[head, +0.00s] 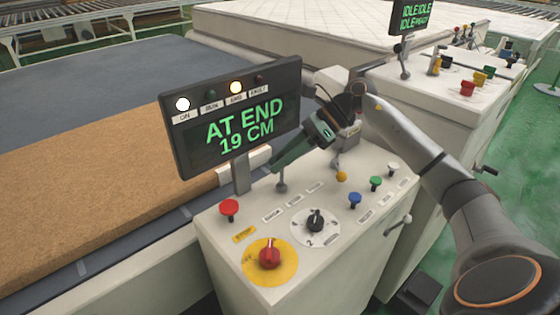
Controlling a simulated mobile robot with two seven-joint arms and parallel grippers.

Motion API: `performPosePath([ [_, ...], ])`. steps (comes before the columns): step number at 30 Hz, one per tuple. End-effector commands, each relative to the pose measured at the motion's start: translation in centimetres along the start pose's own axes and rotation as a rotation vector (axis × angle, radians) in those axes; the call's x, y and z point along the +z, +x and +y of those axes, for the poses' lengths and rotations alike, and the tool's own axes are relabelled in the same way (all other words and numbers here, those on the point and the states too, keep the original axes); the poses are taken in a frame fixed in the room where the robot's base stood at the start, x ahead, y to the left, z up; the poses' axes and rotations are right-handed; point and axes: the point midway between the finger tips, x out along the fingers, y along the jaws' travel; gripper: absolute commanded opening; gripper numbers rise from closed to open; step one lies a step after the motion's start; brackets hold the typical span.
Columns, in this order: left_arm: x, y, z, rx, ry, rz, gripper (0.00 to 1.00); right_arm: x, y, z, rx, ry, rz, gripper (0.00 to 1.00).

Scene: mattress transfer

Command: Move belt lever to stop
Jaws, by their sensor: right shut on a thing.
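The control console (215,240) has a light sloped top with knobs, buttons and small labels. A short metal lever (281,186) rises from the panel just right of the display post. Its upper end is hidden behind my right gripper (281,162). My right gripper reaches in from the right and is shut on this lever. The display (240,118) reads "AT END 19 CM", with a white lamp and an orange lamp lit. My left gripper is not in view.
Blue (355,200) and green (375,183) buttons stand right. A brown mattress (80,205) lies left. A second console (440,95) stands behind.

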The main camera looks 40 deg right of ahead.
Motion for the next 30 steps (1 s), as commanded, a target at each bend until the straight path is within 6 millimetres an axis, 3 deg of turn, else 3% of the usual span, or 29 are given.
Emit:
performPosePath([
  [6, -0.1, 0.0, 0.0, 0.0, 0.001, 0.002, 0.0, 0.1, -0.1, 0.0, -0.002, 0.0, 0.0, 0.0],
  [7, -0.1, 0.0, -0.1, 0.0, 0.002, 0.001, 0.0, 0.1, -0.1, 0.0, -0.002, 0.0, 0.0, 0.36],
  [14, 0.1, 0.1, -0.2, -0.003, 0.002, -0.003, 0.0, 0.0, 0.0, 0.0, -0.001, 0.0, 0.001, 0.62],
  [23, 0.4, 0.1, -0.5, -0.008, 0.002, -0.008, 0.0, 0.0, -0.2, 0.0, -0.001, 0.001, 0.001, 0.64],
  [30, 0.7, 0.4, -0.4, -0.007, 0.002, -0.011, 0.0, 0.0, -3.5, -0.1, -0.006, 0.002, 0.0, 0.64],
])
